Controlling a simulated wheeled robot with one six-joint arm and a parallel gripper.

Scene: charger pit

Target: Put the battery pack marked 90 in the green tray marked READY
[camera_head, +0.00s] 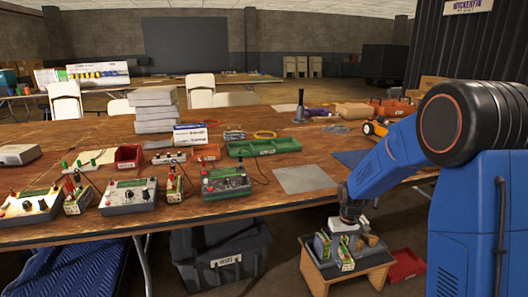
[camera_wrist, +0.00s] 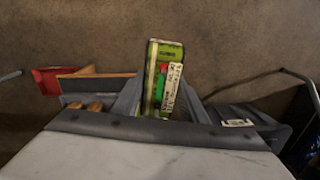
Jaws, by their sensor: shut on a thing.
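My gripper (camera_head: 345,232) is low in front of the long table, over a small wooden stand. It is shut on a green battery pack (camera_wrist: 165,75) with a white label; the pack sits between the two fingers in the wrist view. Its marking is too small to read. In the head view a green and white pack (camera_head: 346,259) shows just below the gripper. The green tray (camera_head: 263,147) lies on the table towards the back, with small unreadable lettering on its front. Other battery packs (camera_head: 174,187) stand by the chargers, and I cannot read their numbers.
The wooden stand (camera_head: 318,277) is below the table's front edge. Chargers (camera_head: 226,183) with leads line the table's front. A grey plate (camera_head: 304,179) lies right of them. Red bins (camera_head: 129,156) (camera_head: 405,265) are on the table and floor.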

